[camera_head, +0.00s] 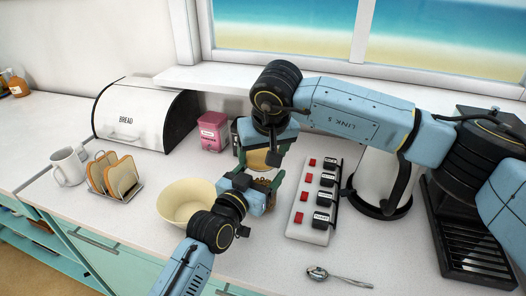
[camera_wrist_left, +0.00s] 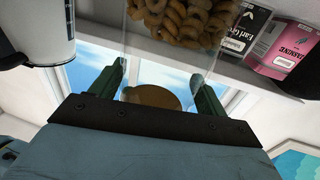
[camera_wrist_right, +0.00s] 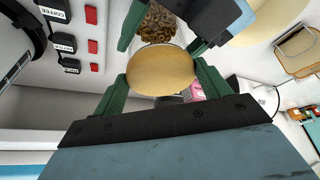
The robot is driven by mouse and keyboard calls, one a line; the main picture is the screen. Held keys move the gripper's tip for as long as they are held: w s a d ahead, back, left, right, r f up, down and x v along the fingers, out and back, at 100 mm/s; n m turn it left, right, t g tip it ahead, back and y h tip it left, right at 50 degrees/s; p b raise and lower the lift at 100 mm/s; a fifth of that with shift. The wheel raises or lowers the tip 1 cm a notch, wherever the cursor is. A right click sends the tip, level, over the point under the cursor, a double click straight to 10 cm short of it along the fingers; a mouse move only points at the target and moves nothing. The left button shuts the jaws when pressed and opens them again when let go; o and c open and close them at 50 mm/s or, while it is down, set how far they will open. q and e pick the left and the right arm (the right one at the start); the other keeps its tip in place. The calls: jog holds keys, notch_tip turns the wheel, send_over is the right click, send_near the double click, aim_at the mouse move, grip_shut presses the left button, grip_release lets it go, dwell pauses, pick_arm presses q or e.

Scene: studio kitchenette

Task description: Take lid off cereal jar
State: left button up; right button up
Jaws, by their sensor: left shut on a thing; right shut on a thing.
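The cereal jar is clear with brown cereal rings in it (camera_wrist_left: 180,22). It stands between my two grippers and is mostly hidden in the head view. Its round, tan lid (camera_head: 260,159) shows below my right gripper (camera_head: 268,150). In the right wrist view the lid (camera_wrist_right: 160,70) sits between the green fingers of that gripper, which is shut on it. My left gripper (camera_head: 262,186) is lower and shut on the jar's body from the front. In the left wrist view its fingers are on both sides of the glass. I cannot tell whether the lid touches the jar's rim.
A cream bowl (camera_head: 186,200) is just left of the jar. A rack of toast (camera_head: 116,177), a white mug (camera_head: 68,166) and a bread bin (camera_head: 140,115) are farther left. A pink tin (camera_head: 213,131) stands behind.

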aim_at(263, 156)
pick_arm(q)
jog(key=shift+a+f, duration=0.1)
jog(key=shift+f, duration=0.15)
pick_arm(e)
jog(key=shift+r, duration=1.15)
pick_arm(q)
jog(key=shift+r, duration=0.1)
pick_arm(e)
jog(key=shift+r, duration=2)
pick_arm(q)
jog(key=o, duration=1.5)
jog(key=shift+r, duration=0.1)
jog(key=shift+c, duration=0.2)
